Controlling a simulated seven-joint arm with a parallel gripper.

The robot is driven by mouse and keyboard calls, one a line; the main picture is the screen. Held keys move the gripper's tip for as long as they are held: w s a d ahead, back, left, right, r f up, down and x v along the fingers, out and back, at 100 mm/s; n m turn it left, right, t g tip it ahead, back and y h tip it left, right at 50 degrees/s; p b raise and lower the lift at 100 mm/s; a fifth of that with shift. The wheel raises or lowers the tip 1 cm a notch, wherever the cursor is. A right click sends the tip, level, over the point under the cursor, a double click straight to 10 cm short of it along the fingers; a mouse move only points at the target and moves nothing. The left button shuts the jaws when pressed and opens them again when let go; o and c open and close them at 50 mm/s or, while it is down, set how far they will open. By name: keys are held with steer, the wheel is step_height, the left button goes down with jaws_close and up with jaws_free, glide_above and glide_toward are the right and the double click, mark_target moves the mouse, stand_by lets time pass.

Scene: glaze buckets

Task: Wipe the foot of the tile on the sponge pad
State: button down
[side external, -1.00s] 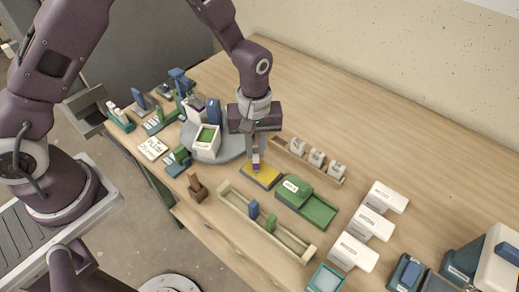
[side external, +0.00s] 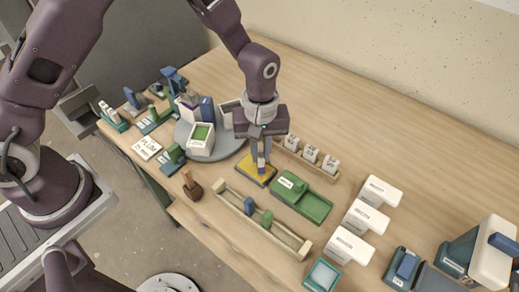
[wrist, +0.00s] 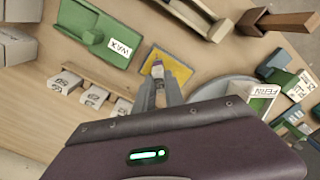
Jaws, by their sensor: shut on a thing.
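My gripper (side external: 261,163) is shut on a small purple and pale tile (side external: 261,168), which points down from the fingertips. The yellow sponge pad (side external: 247,177) lies on the table on a dark base, directly under the tile. In the wrist view the tile (wrist: 157,71) appears over the pad (wrist: 178,63), between the two grey fingers (wrist: 160,88). The tile's foot is at or just above the pad; I cannot tell if it touches. The fingers hide part of the tile.
A green tray labelled WAX (side external: 312,205) stands right of the pad. A long wooden rack (side external: 232,197) with a blue and a green tile lies in front. White glaze buckets stand on a grey round stand (side external: 233,152) to the left. A wooden rack of white blocks (side external: 326,177) is behind.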

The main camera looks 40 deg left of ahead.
steer(key=shift+a, duration=1.6)
steer(key=shift+s+d, duration=0.1)
steer(key=shift+d, duration=1.7)
steer(key=shift+r, duration=2.95)
